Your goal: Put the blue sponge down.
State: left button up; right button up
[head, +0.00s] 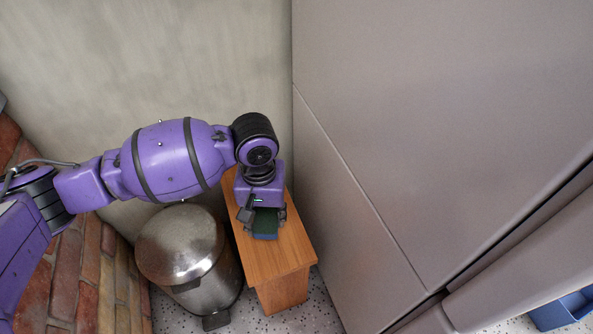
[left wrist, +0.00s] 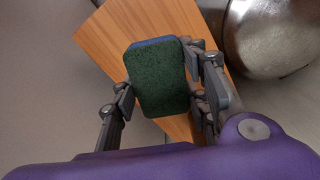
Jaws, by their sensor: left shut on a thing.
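The blue sponge (head: 265,225) has a dark green face and a blue body. In the left wrist view the sponge (left wrist: 158,78) shows its green face to the camera, with a blue strip at its far edge. My left gripper (head: 263,214) is shut on it, one finger on each side; the gripper (left wrist: 163,88) also shows in the left wrist view. The sponge is over the top of a small wooden stand (head: 290,246). I cannot tell whether its underside touches the wood. My right gripper is not in view.
A round metal bin (head: 182,245) stands close to the left of the wooden stand. A large grey cabinet (head: 430,120) rises close on the right. A brick plinth (head: 75,270) is at lower left. A blue container (head: 562,311) shows at lower right.

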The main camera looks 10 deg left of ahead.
aim_at(267, 222)
pick_arm(q)
jog(key=shift+w+a+f, duration=0.15)
jog(key=shift+w+f, duration=0.2)
jog(key=shift+f, duration=0.15)
jog(key=f, duration=0.1)
jog(key=f+b, duration=0.2)
jog(key=f, duration=0.1)
jog(key=shift+w+a, duration=0.15)
jog(key=shift+w, duration=0.15)
jog(key=shift+r, duration=0.15)
jog(key=o, duration=1)
jog(key=shift+f, duration=0.2)
